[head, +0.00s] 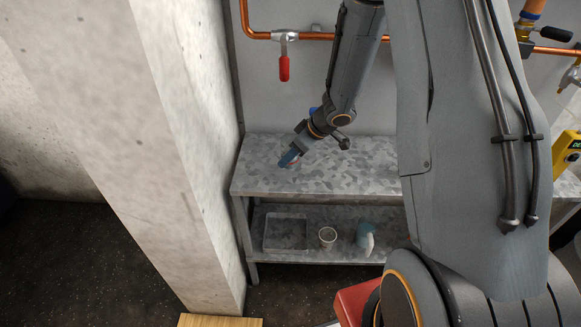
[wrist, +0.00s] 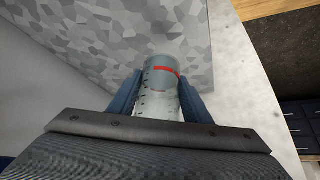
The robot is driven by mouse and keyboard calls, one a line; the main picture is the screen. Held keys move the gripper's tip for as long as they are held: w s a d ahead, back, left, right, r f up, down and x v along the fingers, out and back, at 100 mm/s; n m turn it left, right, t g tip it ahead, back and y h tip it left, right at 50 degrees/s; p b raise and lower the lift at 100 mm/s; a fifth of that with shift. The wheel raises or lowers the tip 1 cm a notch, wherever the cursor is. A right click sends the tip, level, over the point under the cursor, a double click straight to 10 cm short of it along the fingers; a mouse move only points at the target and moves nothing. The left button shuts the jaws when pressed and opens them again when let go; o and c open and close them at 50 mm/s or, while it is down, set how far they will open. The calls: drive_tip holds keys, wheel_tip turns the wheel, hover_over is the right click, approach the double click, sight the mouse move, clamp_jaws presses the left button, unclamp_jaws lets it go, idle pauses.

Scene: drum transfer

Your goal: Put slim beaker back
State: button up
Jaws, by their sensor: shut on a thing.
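My gripper (head: 290,159) is over the left part of a mottled grey metal bench top (head: 350,170). In the wrist view my gripper (wrist: 157,95) is shut on the slim beaker (wrist: 160,103), a clear, narrow vessel with dark graduation marks and a red band near its far end. Its blue fingers lie along both sides of it. In the head view the beaker is mostly hidden by the fingers. I cannot tell whether it touches the bench top.
The bench top around my gripper is bare. On the shelf below stand a grey tray (head: 271,248), a white cup (head: 327,240) and a teal and white container (head: 366,240). A concrete pillar (head: 185,150) rises just left of the bench. A red-handled valve (head: 284,67) hangs on the wall pipe.

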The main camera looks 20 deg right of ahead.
sight(291, 164)
drive_tip(key=shift+f, duration=2.05)
drive_tip(key=shift+f, duration=0.1)
drive_tip(key=o, duration=1.1)
drive_tip(key=shift+o, duration=0.2)
drive_tip(key=s+d+r+m+t+h, duration=0.1)
drive_tip(key=s+d+r+h, duration=0.15)
drive_tip(key=r, duration=0.45)
drive_tip(key=s+d+r+m+h, duration=0.1)
drive_tip(key=s+d+r, duration=0.15)
drive_tip(key=r, duration=0.45)
drive_tip(key=s+a+r+m+g, duration=0.1)
drive_tip(key=s+m, duration=0.1)
drive_tip(key=s, duration=0.4)
drive_tip(key=s+a+r+m+g, duration=0.1)
drive_tip(key=s+a+m+g, duration=0.1)
drive_tip(key=s, duration=0.5)
drive_tip(key=s+a+r+m+g+h, duration=0.1)
drive_tip(key=s+a+r+m, duration=0.1)
drive_tip(key=s, duration=0.5)
drive_tip(key=shift+a+m+g+p, duration=0.15)
drive_tip(key=shift+m+g+p, duration=0.15)
drive_tip(key=shift+g+p, duration=0.1)
